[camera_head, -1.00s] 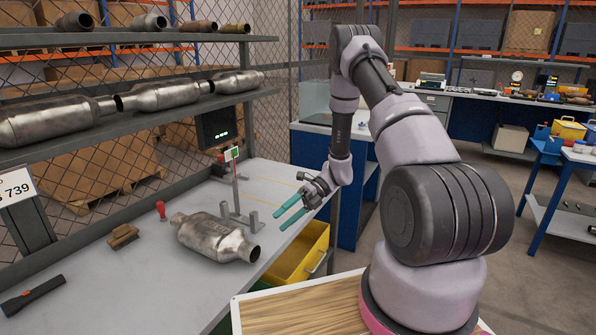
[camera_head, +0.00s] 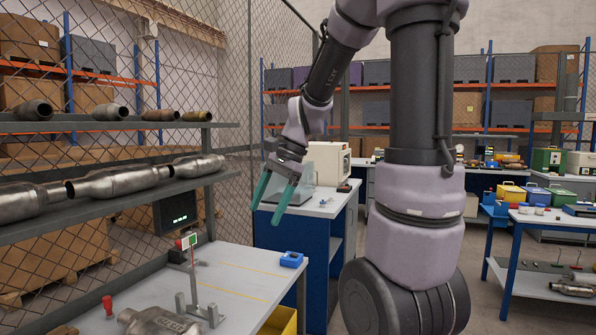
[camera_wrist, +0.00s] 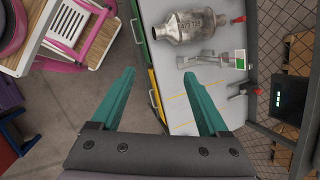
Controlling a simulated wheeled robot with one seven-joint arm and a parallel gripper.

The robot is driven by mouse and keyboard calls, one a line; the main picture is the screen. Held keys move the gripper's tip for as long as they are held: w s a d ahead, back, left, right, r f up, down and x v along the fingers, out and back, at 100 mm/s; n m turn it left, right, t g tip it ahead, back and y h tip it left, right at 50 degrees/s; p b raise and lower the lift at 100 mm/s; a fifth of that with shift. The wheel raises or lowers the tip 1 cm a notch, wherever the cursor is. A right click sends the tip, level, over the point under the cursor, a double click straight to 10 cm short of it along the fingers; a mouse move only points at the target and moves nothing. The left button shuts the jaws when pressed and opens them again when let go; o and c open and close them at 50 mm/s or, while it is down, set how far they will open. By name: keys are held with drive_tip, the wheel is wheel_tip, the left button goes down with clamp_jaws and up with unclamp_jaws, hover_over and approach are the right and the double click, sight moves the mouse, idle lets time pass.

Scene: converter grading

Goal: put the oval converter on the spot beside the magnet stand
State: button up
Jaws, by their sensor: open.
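A silver metal converter (camera_head: 158,322) lies on the grey bench, cut off by the lower edge of the head view. In the wrist view the converter (camera_wrist: 178,27) shows stamped lettering; I cannot tell for sure whether it is the oval one. My gripper (camera_head: 269,210), with teal fingers, is open and empty, raised above the bench and apart from both. Its open fingers show in the wrist view (camera_wrist: 158,75).
More converters (camera_head: 122,181) lie on the shelf at left. A red-knobbed object (camera_head: 107,305) stands left of the converter. A blue device (camera_head: 292,259) sits at the bench's far right corner. The bench surface (camera_head: 240,273) with yellow lines is clear. A yellow drawer (camera_head: 281,322) is below.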

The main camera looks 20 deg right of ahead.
drive_tip(key=s+d+r+n+t+h, duration=0.2)
drive_tip(key=s+d+r+n+t, duration=0.1)
drive_tip(key=s+r+n+t, duration=0.3)
drive_tip(key=s+r+n, duration=0.2)
drive_tip(key=s+r, duration=0.1)
drive_tip(key=s, duration=0.1)
drive_tip(key=shift+d+r+h, duration=0.2)
drive_tip(key=shift+r+h, duration=0.1)
drive_tip(key=shift+h, duration=0.1)
